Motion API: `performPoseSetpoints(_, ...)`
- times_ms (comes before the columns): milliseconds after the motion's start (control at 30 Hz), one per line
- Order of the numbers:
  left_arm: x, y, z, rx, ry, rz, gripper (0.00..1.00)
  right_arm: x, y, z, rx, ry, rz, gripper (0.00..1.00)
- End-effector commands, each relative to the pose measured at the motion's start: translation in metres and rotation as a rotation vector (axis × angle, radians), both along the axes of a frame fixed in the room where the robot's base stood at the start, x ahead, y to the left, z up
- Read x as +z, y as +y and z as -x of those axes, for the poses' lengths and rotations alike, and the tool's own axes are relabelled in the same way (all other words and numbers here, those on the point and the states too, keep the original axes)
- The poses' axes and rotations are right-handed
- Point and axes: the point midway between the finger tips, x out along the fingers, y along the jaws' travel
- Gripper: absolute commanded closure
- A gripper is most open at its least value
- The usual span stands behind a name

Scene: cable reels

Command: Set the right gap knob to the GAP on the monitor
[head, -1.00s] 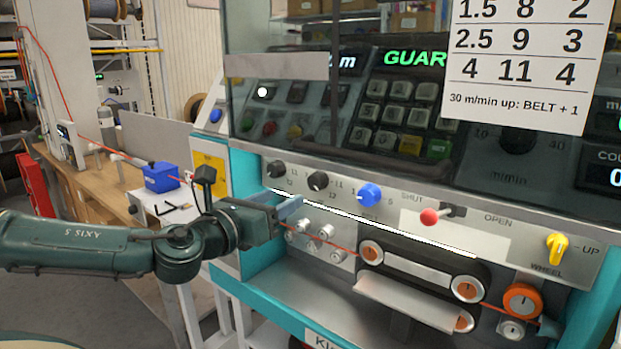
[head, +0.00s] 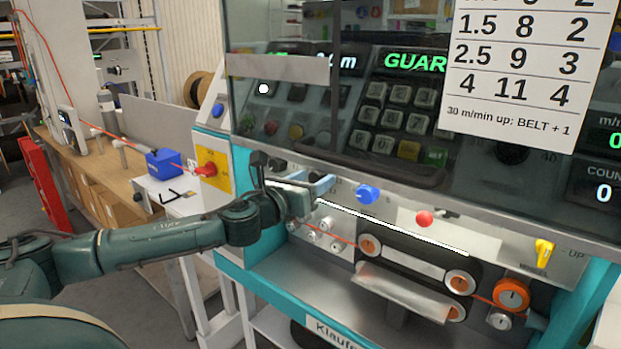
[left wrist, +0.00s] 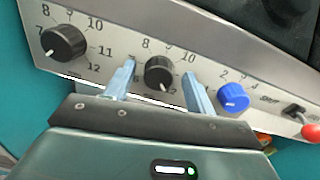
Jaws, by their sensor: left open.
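The right gap knob (left wrist: 159,74) is the black knob in the middle of the left wrist view, with numbers around it. A pale mark shows near its lower edge, but I cannot read its setting surely. My left gripper (left wrist: 158,68) is open, with one pale blue finger on each side of this knob; I cannot tell whether they touch it. In the head view my left gripper (head: 305,181) is at the panel and hides this knob. The left black knob (left wrist: 63,43) is beside it. The monitor's GAP value is not readable here. My right gripper is not in view.
A blue knob (left wrist: 233,97) sits just right of the gripper, then a red-tipped lever (head: 425,218) and a yellow wheel switch (head: 544,252). A white number card (head: 522,75) covers part of the screen area. Belt rollers (head: 415,262) lie below the panel.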

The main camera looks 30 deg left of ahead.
Motion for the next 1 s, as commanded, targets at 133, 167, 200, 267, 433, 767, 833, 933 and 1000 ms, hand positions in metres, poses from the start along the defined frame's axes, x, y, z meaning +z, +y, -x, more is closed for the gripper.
performPoseSetpoints(133,-0.0003,0.0000,0.0001,0.000,0.000,0.000,0.45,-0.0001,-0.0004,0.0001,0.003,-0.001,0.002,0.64)
performPoseSetpoints(167,-0.0003,0.0000,0.0002,0.000,0.000,0.000,0.47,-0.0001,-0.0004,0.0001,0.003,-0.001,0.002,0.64)
performPoseSetpoints(200,-0.0003,0.0001,0.0002,0.000,0.000,0.000,0.50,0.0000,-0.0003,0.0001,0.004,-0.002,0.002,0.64)
performPoseSetpoints(267,-0.0002,0.0001,0.0003,0.000,0.000,0.000,0.55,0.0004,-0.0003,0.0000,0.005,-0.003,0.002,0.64)
performPoseSetpoints(433,-0.0002,0.0001,0.0004,0.000,0.000,0.001,0.69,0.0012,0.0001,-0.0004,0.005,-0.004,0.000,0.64)
performPoseSetpoints(767,-0.0002,0.0001,0.0005,0.000,0.000,0.001,0.90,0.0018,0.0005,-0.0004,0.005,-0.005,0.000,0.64)
performPoseSetpoints(833,-0.0002,0.0002,0.0005,0.000,0.000,0.006,0.90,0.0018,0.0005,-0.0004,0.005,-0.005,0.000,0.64)
performPoseSetpoints(933,-0.0002,0.0002,0.0005,0.001,0.002,0.022,0.90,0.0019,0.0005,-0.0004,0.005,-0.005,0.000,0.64)
performPoseSetpoints(1000,-0.0003,0.0004,0.0005,0.001,0.004,0.043,0.90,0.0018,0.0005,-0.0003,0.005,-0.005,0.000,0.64)
